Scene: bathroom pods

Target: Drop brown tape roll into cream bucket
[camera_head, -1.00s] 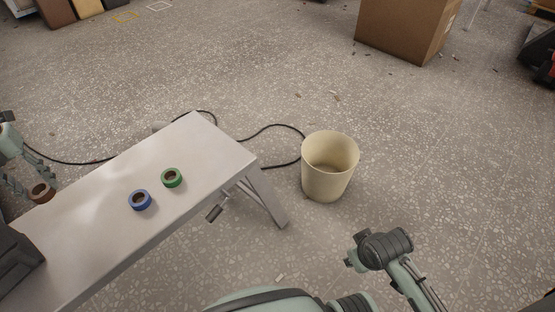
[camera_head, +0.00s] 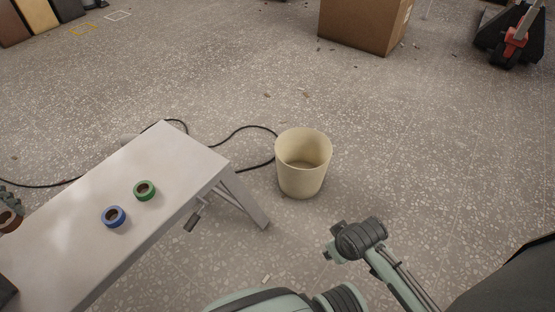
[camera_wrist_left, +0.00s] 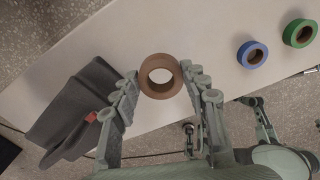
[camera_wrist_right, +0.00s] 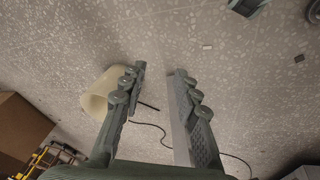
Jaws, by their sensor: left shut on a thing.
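The brown tape roll (camera_wrist_left: 160,76) is between the fingertips of my left gripper (camera_wrist_left: 161,82), which is shut on it, in the left wrist view. In the head view the brown roll (camera_head: 9,220) is at the left edge, above the table's far-left part, with my left gripper (camera_head: 8,203) mostly cut off. The cream bucket (camera_head: 304,170) stands upright on the floor right of the table, and its inside looks empty. It also shows in the right wrist view (camera_wrist_right: 98,95). My right gripper (camera_wrist_right: 158,75) is open and empty, its fingers apart over the floor.
A white table (camera_head: 160,160) carries a blue tape roll (camera_head: 114,216) and a green tape roll (camera_head: 145,190). A dark bag-like object (camera_wrist_left: 80,110) lies on it. A black cable (camera_head: 240,130) runs on the floor behind. A cardboard box (camera_head: 365,25) stands farther back.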

